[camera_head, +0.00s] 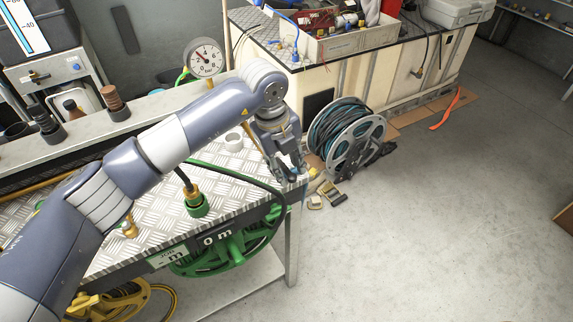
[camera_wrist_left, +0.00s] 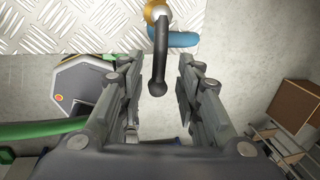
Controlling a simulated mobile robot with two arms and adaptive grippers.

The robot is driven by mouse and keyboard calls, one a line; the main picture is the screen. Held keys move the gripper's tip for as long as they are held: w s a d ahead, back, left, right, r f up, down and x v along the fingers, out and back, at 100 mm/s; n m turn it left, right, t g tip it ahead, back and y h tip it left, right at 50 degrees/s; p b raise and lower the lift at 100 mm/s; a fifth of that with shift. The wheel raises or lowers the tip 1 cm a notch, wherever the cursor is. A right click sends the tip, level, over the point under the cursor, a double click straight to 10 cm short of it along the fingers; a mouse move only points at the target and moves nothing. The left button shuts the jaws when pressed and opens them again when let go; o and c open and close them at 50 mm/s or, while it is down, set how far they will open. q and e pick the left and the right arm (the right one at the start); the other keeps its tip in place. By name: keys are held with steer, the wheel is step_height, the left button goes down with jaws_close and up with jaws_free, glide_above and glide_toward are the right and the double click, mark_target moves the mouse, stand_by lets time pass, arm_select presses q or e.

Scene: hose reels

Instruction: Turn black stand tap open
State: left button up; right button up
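The black tap lever (camera_wrist_left: 159,52) shows in the left wrist view, hanging from a brass and white fitting (camera_wrist_left: 155,12) at the edge of the tread-plate bench top. My left gripper (camera_wrist_left: 160,68) is open, with one finger on each side of the lever. Gaps show on both sides, so the fingers look apart from it. In the head view my left gripper (camera_head: 286,172) is over the right end of the bench, and it mostly hides the tap there. My right gripper is not in view.
The tread-plate bench (camera_head: 150,238) carries a green hose fitting (camera_head: 196,205) and a pressure gauge (camera_head: 205,58). A green reel (camera_head: 225,252) hangs below its front. A grey reel with dark hose (camera_head: 352,142) stands on the floor beyond. The floor at right is largely clear.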

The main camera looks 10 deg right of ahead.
arm_select(q)
step_height(320, 180, up, 12)
steer(key=a, duration=0.2)
steer(key=shift+s, duration=0.45)
steer(key=shift+a+f, duration=0.1)
steer(key=shift+f, duration=0.05)
